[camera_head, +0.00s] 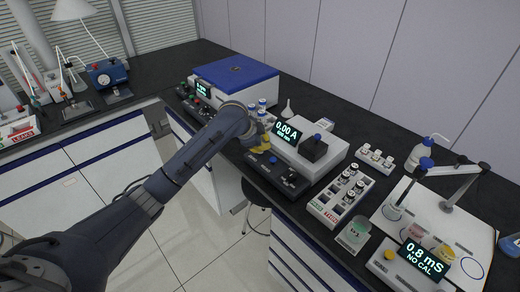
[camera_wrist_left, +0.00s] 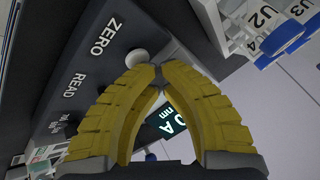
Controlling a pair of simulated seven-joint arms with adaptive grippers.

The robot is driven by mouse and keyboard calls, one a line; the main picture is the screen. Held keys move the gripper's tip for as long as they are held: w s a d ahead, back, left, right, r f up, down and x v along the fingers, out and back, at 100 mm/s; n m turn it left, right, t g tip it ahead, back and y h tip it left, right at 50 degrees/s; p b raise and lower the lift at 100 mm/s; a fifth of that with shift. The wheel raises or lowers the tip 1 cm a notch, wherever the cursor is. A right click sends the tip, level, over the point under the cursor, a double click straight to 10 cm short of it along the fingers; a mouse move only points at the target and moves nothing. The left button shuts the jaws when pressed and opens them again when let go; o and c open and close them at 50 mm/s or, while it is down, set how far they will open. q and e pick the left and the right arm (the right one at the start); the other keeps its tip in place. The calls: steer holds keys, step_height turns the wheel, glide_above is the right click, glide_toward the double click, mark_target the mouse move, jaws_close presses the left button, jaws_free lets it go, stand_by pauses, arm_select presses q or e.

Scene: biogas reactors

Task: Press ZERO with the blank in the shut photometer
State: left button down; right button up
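The photometer (camera_head: 325,155) stands on the dark bench, its display (camera_head: 287,133) lit with "0.00 A". A black block (camera_head: 314,148), seemingly its cell cover, sits down on top; any blank inside is hidden. Its dark button panel (camera_head: 290,183) lies in front. In the left wrist view the panel bears the labels ZERO (camera_wrist_left: 103,37) and READ (camera_wrist_left: 75,87). A pale round ZERO button (camera_wrist_left: 137,57) shows just beyond my fingertips. My left gripper (camera_head: 263,147) (camera_wrist_left: 157,73) has its yellow fingers together, empty, over the panel. I cannot tell whether the tips touch the button.
A blue-lidded device (camera_head: 235,72) stands behind my left gripper, with capped vials (camera_head: 262,104) beside it. A vial rack (camera_head: 341,195), a small white rack (camera_head: 375,158) and a conductivity meter (camera_head: 411,262) reading "0.8 mS NO CAL" stand to the right.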

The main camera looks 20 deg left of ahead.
arm_select(q)
steer(key=shift+f, duration=0.5)
stand_by(0.5)
steer(key=shift+r, duration=1.45)
steer(key=shift+r, duration=2.55)
